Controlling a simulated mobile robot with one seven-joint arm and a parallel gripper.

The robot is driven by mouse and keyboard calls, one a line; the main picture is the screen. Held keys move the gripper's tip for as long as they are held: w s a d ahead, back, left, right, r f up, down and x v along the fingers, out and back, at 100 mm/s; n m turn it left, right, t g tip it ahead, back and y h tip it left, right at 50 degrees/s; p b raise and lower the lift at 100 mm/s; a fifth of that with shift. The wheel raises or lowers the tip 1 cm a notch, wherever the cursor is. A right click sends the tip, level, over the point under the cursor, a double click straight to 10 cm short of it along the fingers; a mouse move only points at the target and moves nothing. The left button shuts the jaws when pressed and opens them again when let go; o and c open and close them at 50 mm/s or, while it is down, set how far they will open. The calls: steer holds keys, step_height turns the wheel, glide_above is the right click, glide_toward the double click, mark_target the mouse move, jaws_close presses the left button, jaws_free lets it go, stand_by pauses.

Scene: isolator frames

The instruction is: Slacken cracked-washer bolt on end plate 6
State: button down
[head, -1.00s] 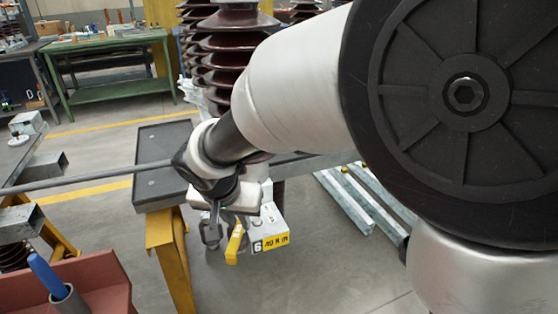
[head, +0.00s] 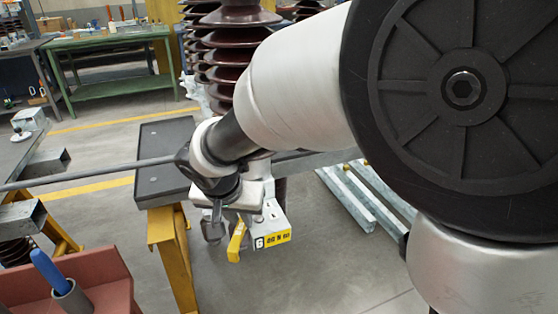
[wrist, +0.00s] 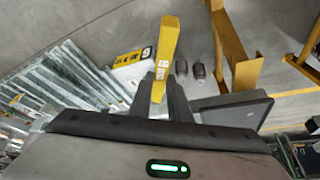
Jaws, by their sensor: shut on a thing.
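In the head view the yellow tool (head: 237,241) hangs below my wrist, just left of a grey metal end plate (head: 267,219). In the wrist view the same label (wrist: 132,58) lies left of the tool. Small dark marks show on the plate, but the bolt and its cracked washer cannot be made out. My arm hides part of the plate.
A dark-topped stand (head: 160,150) with yellow legs is left of the plate. Brown ribbed insulators (head: 240,50) rise behind. Galvanised rails (head: 360,195) lie on the floor to the right. A red holder (head: 85,280) with a blue handle (head: 48,270) is at lower left. Open floor shows below the plate.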

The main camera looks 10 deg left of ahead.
steer(key=shift+f, duration=0.9)
steer(key=w+d+n+g+y+p, duration=0.2)
steer(key=d+n+p, duration=0.8)
steer(key=p, duration=1.4)
steer(key=w+n+y, duration=0.2)
steer(key=w, duration=0.2)
stand_by(0.5)
steer(key=shift+p, duration=0.3)
step_height(320, 180, up, 7)
steer(key=p, duration=0.5)
steer(key=shift+p, duration=0.35)
steer(key=shift+w, duration=0.1)
